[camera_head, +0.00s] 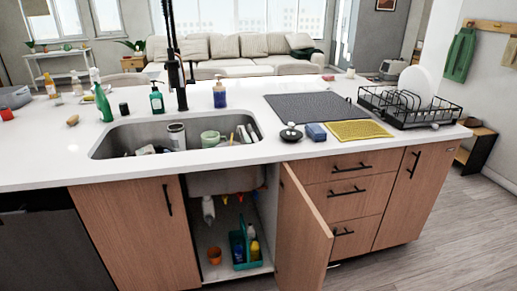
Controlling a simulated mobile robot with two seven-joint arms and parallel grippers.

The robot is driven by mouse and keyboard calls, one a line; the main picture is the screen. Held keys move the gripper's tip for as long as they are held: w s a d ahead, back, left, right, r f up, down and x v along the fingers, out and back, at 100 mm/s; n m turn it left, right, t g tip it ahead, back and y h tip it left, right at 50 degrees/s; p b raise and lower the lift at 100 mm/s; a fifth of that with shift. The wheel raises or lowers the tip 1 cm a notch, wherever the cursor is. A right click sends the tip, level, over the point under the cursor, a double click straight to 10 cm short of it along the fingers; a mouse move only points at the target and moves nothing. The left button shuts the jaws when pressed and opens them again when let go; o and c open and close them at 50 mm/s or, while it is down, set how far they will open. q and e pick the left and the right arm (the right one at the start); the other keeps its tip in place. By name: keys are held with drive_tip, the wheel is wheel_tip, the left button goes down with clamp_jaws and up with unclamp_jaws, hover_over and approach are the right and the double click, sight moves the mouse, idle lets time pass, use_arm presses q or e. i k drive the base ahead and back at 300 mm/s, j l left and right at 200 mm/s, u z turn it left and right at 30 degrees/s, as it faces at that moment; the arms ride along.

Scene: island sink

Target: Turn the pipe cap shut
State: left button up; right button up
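A white pipe piece (208,209) hangs under the sink, inside the open cabinet. It appears to be the drain pipe. It is small and partly in shadow, so I cannot tell which part is the cap or whether that is shut. Small orange-red parts (240,197) show on the cabinet's back wall to its right. Neither of my grippers is in view.
The open cabinet door (302,235) sticks out at the right of the opening. On the cabinet floor are an orange cup (214,255) and a teal caddy (238,249) with bottles. The sink (135,137) above holds dishes. The floor (440,245) at right is clear.

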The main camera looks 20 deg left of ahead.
sight(208, 219)
drive_tip(key=u, duration=0.95)
